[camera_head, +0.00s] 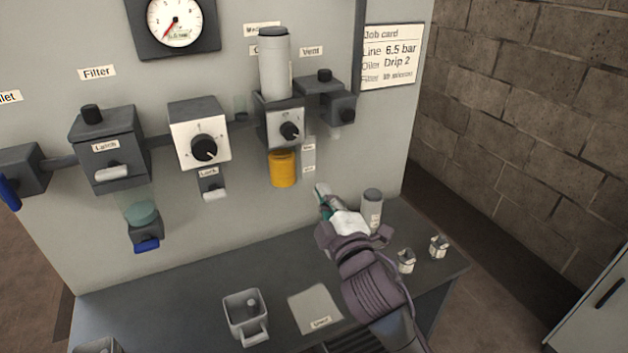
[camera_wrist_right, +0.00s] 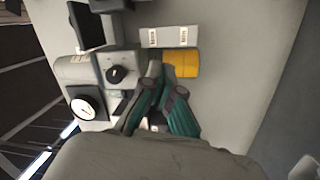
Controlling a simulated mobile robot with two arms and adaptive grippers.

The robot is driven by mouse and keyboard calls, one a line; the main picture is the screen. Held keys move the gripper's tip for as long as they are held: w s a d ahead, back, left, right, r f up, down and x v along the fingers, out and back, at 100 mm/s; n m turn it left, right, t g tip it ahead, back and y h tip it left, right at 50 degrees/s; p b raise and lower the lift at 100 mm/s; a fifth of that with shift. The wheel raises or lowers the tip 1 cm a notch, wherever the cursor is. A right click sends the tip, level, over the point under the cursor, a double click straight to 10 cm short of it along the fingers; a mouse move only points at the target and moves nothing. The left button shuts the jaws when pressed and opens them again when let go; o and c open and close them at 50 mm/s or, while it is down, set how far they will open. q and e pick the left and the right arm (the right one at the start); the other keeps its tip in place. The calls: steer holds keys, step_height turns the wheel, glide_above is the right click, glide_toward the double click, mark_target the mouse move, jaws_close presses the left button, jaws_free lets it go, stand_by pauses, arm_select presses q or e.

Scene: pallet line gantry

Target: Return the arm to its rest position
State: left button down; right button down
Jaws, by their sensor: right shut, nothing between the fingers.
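My right gripper (camera_head: 323,196) is in front of the grey panel in the head view, just below and to the right of the yellow bowl (camera_head: 283,168). My right arm (camera_head: 368,280) reaches up to it from the lower right, over the bench. In the right wrist view the gripper's green fingers (camera_wrist_right: 165,98) are close together with nothing between them. The yellow bowl (camera_wrist_right: 181,63) shows there just beyond the fingertips. I cannot tell whether they touch it. My left gripper is not in view.
The panel carries a filter unit (camera_head: 108,150), a white knob box (camera_head: 200,135), an oiler unit (camera_head: 283,120) and a gauge (camera_head: 174,20). A brick wall is at right.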

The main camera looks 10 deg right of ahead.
steer(key=s+d+f+m+g+h, duration=0.1)
steer(key=s+d+f+m+g, duration=0.15)
steer(key=s+f, duration=0.4)
steer(key=s+d+f+m+g+h, duration=0.1)
steer(key=s+d+f+m+g, duration=0.2)
steer(key=f, duration=0.6)
steer(key=s+f+m+g, duration=0.4)
steer(key=s+f+g, duration=0.15)
steer(key=s, duration=0.55)
steer(key=s+f+m+g, duration=0.3)
steer(key=s+f+g, duration=0.3)
steer(key=s, duration=0.4)
step_height(320, 180, down, 27)
steer(key=s, duration=0.2)
steer(key=s+d+f+g, duration=0.1)
steer(key=s+d+f, duration=0.2)
steer(key=s+f, duration=1.2)
steer(key=shift+s+f+y, duration=0.25)
steer(key=shift+s+y, duration=0.05)
steer(key=shift+s, duration=0.4)
